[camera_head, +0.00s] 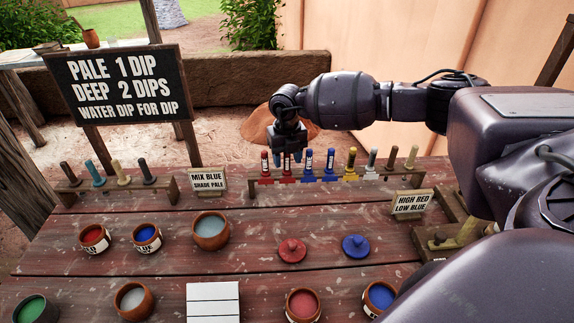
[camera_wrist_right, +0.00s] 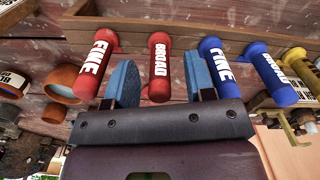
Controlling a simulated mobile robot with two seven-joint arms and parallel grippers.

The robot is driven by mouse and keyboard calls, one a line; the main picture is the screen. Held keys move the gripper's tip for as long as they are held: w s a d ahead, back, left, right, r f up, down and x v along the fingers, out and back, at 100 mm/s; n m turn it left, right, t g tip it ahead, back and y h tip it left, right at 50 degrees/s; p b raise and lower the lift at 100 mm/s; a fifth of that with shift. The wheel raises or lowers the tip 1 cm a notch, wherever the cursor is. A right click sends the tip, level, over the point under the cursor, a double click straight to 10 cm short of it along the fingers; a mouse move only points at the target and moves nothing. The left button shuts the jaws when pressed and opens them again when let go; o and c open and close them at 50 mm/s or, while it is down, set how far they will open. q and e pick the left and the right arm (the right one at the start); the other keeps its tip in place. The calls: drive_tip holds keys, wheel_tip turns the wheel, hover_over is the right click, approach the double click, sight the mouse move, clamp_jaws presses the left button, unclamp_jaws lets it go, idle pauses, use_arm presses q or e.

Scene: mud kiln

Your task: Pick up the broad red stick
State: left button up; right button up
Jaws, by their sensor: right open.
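The broad red stick (camera_wrist_right: 159,67), lettered BROAD, stands between the two blue finger pads of my right gripper (camera_wrist_right: 159,78) in the right wrist view. The fingers are apart, with a visible gap on each side of the stick. In the head view the right gripper (camera_head: 290,158) hangs over the rack from above and mostly hides this stick (camera_head: 287,172). The fine red stick (camera_wrist_right: 97,62) stands just left of the left finger; it also shows in the head view (camera_head: 265,163). My left gripper is not in view.
The fine blue stick (camera_wrist_right: 217,65) stands close to the right finger. Another blue stick (camera_head: 329,162) and a yellow stick (camera_head: 350,162) follow along the rack. Two lids, red (camera_head: 291,250) and blue (camera_head: 356,246), lie in front. Several pots stand further left and forward.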

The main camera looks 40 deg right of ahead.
drive_tip(key=shift+f, duration=0.8)
drive_tip(key=shift+c, duration=0.8)
clamp_jaws()
use_arm(q)
drive_tip(key=shift+s+f, duration=0.3)
drive_tip(key=shift+s, duration=0.15)
use_arm(e)
drive_tip(key=shift+r, duration=0.1)
